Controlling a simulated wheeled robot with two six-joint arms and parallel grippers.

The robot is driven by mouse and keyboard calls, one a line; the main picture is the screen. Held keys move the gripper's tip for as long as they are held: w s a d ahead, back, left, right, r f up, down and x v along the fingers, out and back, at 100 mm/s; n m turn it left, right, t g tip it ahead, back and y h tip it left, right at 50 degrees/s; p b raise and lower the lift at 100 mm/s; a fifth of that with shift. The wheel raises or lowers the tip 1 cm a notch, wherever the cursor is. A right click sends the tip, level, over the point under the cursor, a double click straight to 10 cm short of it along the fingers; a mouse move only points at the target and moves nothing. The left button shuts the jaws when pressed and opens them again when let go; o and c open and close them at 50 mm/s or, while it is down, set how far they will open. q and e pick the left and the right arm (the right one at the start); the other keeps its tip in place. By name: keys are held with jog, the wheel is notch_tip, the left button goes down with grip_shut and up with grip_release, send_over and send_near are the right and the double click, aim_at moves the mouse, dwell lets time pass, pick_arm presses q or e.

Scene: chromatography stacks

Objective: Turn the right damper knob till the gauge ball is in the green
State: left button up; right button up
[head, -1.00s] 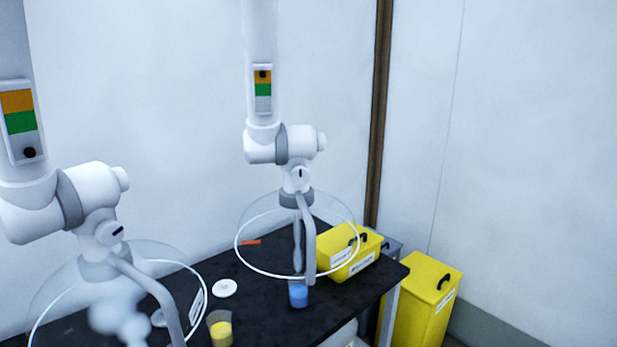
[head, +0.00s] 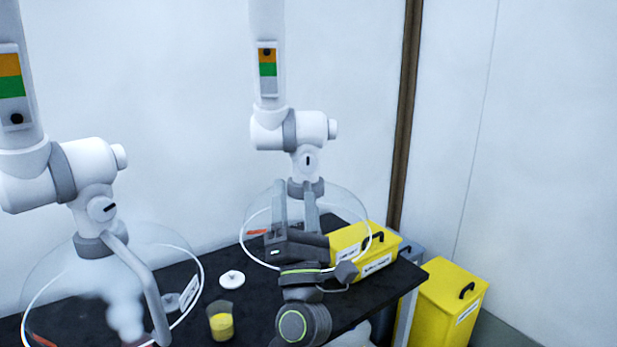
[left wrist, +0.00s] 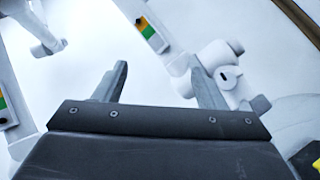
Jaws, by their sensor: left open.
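The right damper knob (head: 308,160) is a round white knob with a dark upright mark, on the joint of the right extraction arm. It also shows in the left wrist view (left wrist: 230,75), close to the right finger. The right gauge (head: 267,72) is a strip of orange, green and white above that joint. Its black ball (head: 267,52) sits at the top, in the orange. My left gripper (head: 295,188) is open and empty, fingers pointing up, just below the knob in the picture. In the left wrist view its fingers (left wrist: 158,66) stand apart. My right gripper is not in view.
A clear hood (head: 350,210) hangs around my left gripper in the picture. The left extraction arm has its own knob (head: 103,208). The black bench (head: 200,300) holds a beaker of yellow powder (head: 221,325), a white dish (head: 232,279) and a yellow box (head: 345,240).

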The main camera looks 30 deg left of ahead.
pick_arm(q)
jog(key=w+a+r+n+g+y, duration=0.1)
jog(key=a+n+g, duration=0.2)
jog(key=n+g, duration=0.35)
jog(key=n+h, duration=0.3)
jog(key=h, duration=0.4)
send_near(309, 163)
jog(key=p+x, duration=0.4)
jog(key=x, duration=0.5)
jog(key=shift+a, duration=0.15)
jog(key=c, duration=0.9)
jog(key=m+p, duration=0.3)
jog(key=p, duration=0.2)
jog(key=shift+r+m+p, duration=0.25)
jog(key=shift+m+p, duration=0.05)
jog(key=shift+m, duration=0.05)
jog(key=shift+c, duration=0.3)
jog(key=shift+f+m+p, duration=0.25)
jog(key=shift+m+p, duration=0.35)
jog(key=shift+p, duration=0.05)
